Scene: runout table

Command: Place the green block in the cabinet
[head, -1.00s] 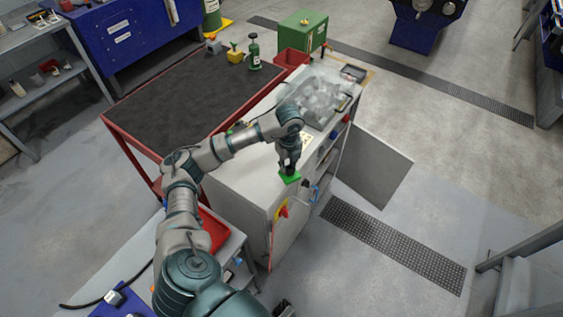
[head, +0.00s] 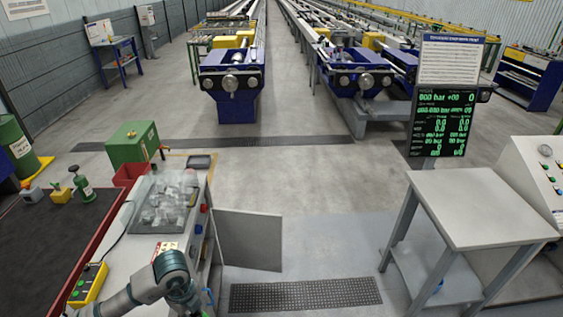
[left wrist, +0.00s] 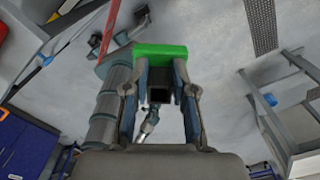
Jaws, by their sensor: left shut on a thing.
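The green block (left wrist: 160,50) is held between the fingertips of my left gripper (left wrist: 160,68) in the left wrist view. The gripper is shut on it, and the block spans across both tips. In the head view my left arm reaches in at the bottom left, and its gripper and the block are hidden below the frame edge. The pale cabinet (head: 128,247) stands at the lower left of the head view. Its grey door (head: 250,240) stands open to the right. The cabinet's inside is barely visible. My right gripper is in neither view.
A clear tray of parts (head: 163,203) and a yellow control box (head: 88,284) sit on the cabinet top. A red-edged table (head: 40,240) adjoins at left. A grey side table (head: 480,207) stands at right. The floor between is open, with a dark grate (head: 305,294).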

